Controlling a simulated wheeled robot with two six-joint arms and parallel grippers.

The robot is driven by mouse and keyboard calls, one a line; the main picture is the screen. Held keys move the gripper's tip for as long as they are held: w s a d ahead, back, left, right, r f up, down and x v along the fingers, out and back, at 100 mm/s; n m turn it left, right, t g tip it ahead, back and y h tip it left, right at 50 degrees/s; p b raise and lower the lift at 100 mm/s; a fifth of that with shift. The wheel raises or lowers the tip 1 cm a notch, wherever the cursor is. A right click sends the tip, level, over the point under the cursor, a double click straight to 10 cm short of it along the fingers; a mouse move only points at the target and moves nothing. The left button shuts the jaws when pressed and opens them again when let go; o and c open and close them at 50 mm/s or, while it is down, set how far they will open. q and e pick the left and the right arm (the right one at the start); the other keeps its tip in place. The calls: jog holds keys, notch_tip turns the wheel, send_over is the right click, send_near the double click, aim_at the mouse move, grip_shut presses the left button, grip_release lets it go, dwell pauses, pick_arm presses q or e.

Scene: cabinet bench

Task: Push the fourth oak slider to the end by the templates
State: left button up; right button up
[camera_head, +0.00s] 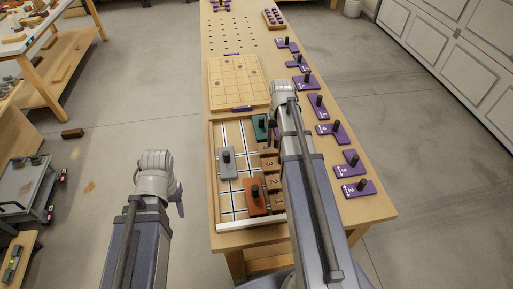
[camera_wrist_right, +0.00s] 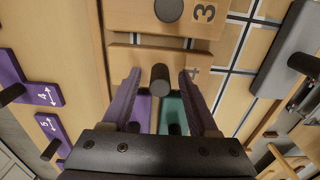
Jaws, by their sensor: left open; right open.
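The fourth oak slider (camera_wrist_right: 135,60), a flat wooden block marked 4 with a dark round knob (camera_wrist_right: 160,78), lies in the tray below slider 3 in the right wrist view. My right gripper (camera_wrist_right: 161,77) is open, its two purple fingers on either side of that knob with a gap on each side. In the head view my right gripper (camera_head: 277,136) is over the tray and my arm hides part of the sliders. My left gripper (camera_head: 179,205) is open and empty, left of the bench over the floor. Purple templates (camera_head: 337,133) line the bench's right edge.
Oak slider 3 (camera_wrist_right: 125,15) sits beside the fourth one. The tray (camera_head: 215,222) also holds a grey block (camera_head: 227,165), an orange-brown block (camera_head: 255,205) and a teal block (camera_head: 260,128). A gridded board (camera_head: 235,82) lies behind the tray.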

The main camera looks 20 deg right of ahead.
aim_at(277, 138)
jog(key=shift+r+p, duration=3.4)
jog(key=shift+r, duration=0.2)
